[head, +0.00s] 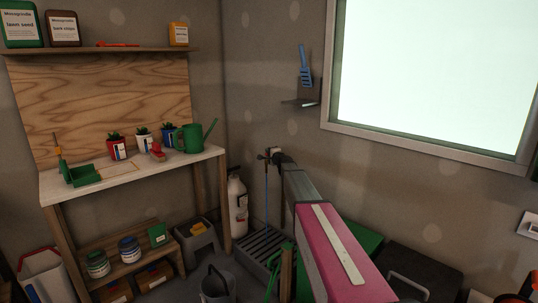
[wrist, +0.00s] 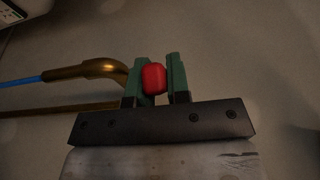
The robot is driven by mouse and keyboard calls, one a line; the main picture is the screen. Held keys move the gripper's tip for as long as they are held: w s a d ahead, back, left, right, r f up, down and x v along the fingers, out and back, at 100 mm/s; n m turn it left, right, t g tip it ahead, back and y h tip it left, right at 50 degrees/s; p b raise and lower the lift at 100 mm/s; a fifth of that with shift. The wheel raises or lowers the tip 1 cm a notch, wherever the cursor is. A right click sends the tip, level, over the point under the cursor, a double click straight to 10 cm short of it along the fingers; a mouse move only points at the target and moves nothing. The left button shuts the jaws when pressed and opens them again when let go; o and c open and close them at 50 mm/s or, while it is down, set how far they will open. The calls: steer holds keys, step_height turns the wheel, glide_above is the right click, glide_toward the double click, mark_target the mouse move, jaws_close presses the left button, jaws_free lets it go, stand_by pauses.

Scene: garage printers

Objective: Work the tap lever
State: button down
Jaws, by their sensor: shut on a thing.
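The brass tap (wrist: 100,68) shows at the left in the wrist view, with its curved spout and a thin pipe below it. A blue strand (wrist: 25,80) leads from its mouth. The red tap lever (wrist: 154,79) sits between the two green fingers of my gripper (wrist: 155,62), which is shut on it. In the head view the tap (head: 263,157) is small at the wall near the corner, with a thin blue line (head: 266,195) hanging straight down from it. My arm hides much of the lever there.
A slatted drain grate (head: 258,246) lies on the floor below the tap. A white cylinder (head: 237,205) stands left of it. A potting bench (head: 110,178) with pots and a green watering can (head: 190,138) fills the left. A blue fork (head: 305,73) hangs above a small wall shelf.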

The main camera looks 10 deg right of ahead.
steer(key=shift+d, duration=0.15)
steer(key=shift+s+d+n+g+y, duration=0.15)
steer(key=shift+d+n+g+y, duration=0.5)
steer(key=shift+n+g+y, duration=0.8)
steer(key=shift+s+d+n+g+y, duration=0.2)
steer(key=shift+d+n+g+y, duration=0.5)
steer(key=shift+n+g+y, duration=0.7)
steer(key=shift+s+d+n+g+y, duration=0.15)
steer(key=shift+d+n+g+y, duration=0.7)
steer(key=shift+y, duration=0.9)
steer(key=shift+a+n+g, duration=0.2)
steer(key=shift+n+g, duration=0.1)
steer(key=c, duration=1.1)
jaws_free()
steer(key=shift+v, duration=3.8)
